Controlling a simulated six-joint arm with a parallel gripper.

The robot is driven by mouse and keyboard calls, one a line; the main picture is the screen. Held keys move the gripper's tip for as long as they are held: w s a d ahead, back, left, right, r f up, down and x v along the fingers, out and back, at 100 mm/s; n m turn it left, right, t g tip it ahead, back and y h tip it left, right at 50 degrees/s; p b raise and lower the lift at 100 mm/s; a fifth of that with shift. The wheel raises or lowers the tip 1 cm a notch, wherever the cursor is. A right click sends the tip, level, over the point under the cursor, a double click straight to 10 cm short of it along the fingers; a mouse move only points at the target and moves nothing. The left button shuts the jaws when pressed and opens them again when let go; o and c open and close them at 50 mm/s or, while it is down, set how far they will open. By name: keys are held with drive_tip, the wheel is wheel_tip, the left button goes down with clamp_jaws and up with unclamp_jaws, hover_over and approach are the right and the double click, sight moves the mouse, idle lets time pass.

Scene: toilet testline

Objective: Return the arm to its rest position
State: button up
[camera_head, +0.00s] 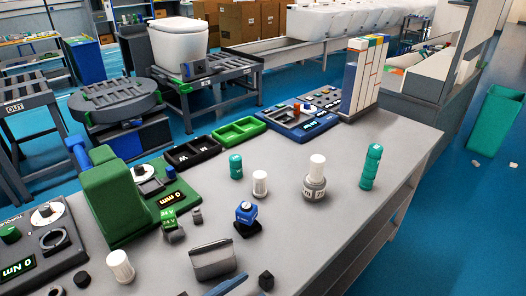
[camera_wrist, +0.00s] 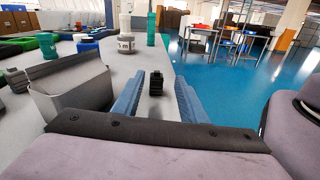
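My gripper (camera_wrist: 160,80) shows in the wrist view as two blue fingers spread apart, with a visible gap between them. A small black block (camera_wrist: 156,84) shows in that gap, not touched by either finger. In the head view the same block (camera_head: 266,280) stands on the table near the bottom edge. A blue strip beside it looks like one of my fingers, low over the table; the rest of my arm is out of that view. A grey open bin (camera_wrist: 70,88) is just left of my left finger; it also shows in the head view (camera_head: 212,262).
The grey table (camera_head: 310,240) holds a white-capped bottle (camera_head: 316,178), a teal bottle (camera_head: 371,167), a blue-topped part (camera_head: 246,214) and a green machine (camera_head: 110,195). The table's right front is clear.

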drive_tip(key=d+m+g, duration=0.1)
drive_tip(key=w+d+r+m+g+p, duration=0.1)
drive_tip(key=d+r+m+g, duration=0.1)
drive_tip(key=m, duration=0.1)
drive_tip(key=shift+w, duration=0.4)
drive_tip(key=d+m+g, duration=0.1)
drive_tip(key=d+f+m+g, duration=0.1)
drive_tip(key=d, duration=0.1)
drive_tip(key=d+f+m+g+y, duration=0.1)
drive_tip(key=d, duration=0.1)
drive_tip(key=shift+w+d+g, duration=0.1)
drive_tip(key=shift+w+g, duration=0.1)
drive_tip(key=shift+g, duration=0.2)
drive_tip(key=s+d+f+m+g+y+b, duration=0.15)
drive_tip(key=d+f+m+y, duration=0.35)
drive_tip(key=m, duration=0.5)
drive_tip(key=s+d+f+m+g+y, duration=0.3)
drive_tip(key=d+f+m+y, duration=0.1)
drive_tip(key=d+m+y, duration=0.4)
wheel_tip(320, 180, up, 17)
drive_tip(key=a+h+p, duration=0.1)
drive_tip(key=p, duration=1.5)
drive_tip(key=shift+m+p, duration=0.3)
drive_tip(key=shift+p, duration=0.05)
